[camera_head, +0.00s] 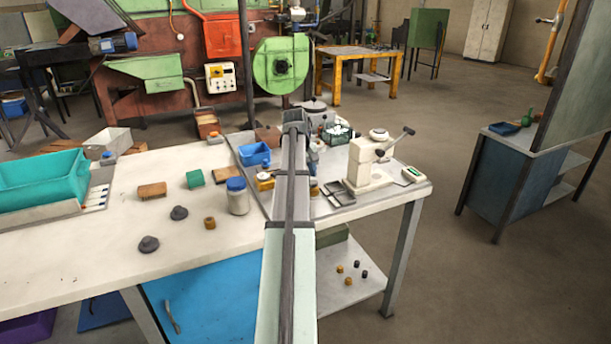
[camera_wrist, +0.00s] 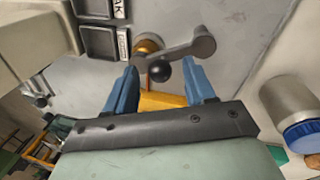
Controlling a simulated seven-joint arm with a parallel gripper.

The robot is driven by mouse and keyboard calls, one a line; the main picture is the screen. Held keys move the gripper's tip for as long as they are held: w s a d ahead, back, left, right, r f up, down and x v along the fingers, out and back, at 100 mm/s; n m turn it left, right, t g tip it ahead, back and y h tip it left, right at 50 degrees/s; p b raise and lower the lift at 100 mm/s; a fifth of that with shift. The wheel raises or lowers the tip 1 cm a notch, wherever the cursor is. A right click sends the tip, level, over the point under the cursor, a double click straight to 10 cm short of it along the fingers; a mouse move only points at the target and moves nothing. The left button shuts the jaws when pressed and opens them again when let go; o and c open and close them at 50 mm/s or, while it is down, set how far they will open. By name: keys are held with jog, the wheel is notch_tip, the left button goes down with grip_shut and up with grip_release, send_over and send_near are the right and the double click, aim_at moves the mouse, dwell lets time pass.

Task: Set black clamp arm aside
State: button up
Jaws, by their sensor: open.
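In the wrist view, a dark clamp arm (camera_wrist: 182,49) with a round boss at one end and a black ball knob (camera_wrist: 159,70) lies over a grey plate. A brass-coloured round part (camera_wrist: 148,46) sits beside its left end. My gripper (camera_wrist: 160,76) has two blue fingers, apart, one on each side of the knob. I cannot tell whether either finger touches the knob or the arm. A yellow-orange piece (camera_wrist: 160,101) shows between the fingers. In the head view my own arm hides the clamp arm and most of the gripper.
A cream lever press (camera_head: 365,165) stands on the grey plate to the right. A blue-lidded jar (camera_head: 238,197) stands left of my arm and shows at the right in the wrist view (camera_wrist: 290,105). A blue bin (camera_head: 254,154) is behind. The white table's (camera_head: 90,265) front left is clear.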

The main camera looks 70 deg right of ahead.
jog(key=shift+f, duration=0.15)
grip_shut()
dwell(0.5)
